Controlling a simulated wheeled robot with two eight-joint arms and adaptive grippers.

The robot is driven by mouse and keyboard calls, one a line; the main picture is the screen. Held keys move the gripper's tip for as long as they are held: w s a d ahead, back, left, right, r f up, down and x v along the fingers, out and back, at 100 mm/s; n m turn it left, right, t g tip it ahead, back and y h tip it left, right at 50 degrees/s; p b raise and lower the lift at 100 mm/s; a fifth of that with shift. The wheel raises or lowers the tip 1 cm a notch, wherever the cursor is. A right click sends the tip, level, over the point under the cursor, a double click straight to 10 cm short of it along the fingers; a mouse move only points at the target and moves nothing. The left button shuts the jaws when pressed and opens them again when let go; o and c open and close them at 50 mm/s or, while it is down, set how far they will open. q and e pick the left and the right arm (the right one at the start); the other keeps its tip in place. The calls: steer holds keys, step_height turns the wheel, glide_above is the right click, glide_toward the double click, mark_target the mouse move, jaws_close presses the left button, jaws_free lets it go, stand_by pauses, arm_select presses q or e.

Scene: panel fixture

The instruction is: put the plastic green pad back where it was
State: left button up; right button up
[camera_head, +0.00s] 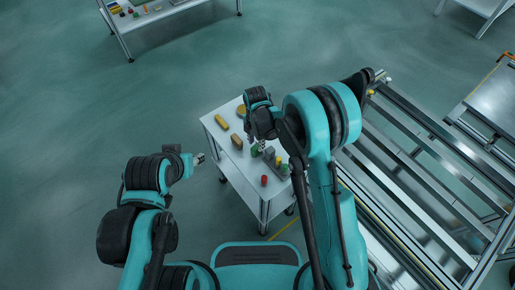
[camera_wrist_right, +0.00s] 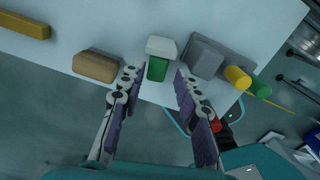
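A small green block (camera_wrist_right: 157,69), likely the plastic green pad, sits beside a pale grey block (camera_wrist_right: 161,47) on the white table. It also shows as a green spot (camera_head: 254,150) in the head view, partly hidden by my right gripper. My right gripper (camera_wrist_right: 157,78) is open, one finger to each side of the green block, with gaps on both sides in the wrist view. In the head view, my right gripper (camera_head: 258,142) is over the table. My left gripper (camera_head: 200,158) is off the table's left edge; its fingers are too small to judge.
A brown block (camera_wrist_right: 96,66) and a yellow bar (camera_wrist_right: 24,25) lie to the left. A grey fixture (camera_wrist_right: 206,56) with a yellow cylinder (camera_wrist_right: 238,77) and a green cylinder (camera_wrist_right: 260,88) is to the right. A red piece (camera_head: 264,181) stands near the front edge. A metal conveyor frame (camera_head: 420,170) is at right.

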mark_target(256, 146)
steer(key=f, duration=0.1)
steer(key=f+b, duration=0.1)
steer(key=f, duration=0.1)
steer(key=f+b, duration=0.1)
steer(key=f, duration=0.1)
steer(key=shift+w, duration=0.25)
steer(key=shift+r, duration=0.15)
jaws_close()
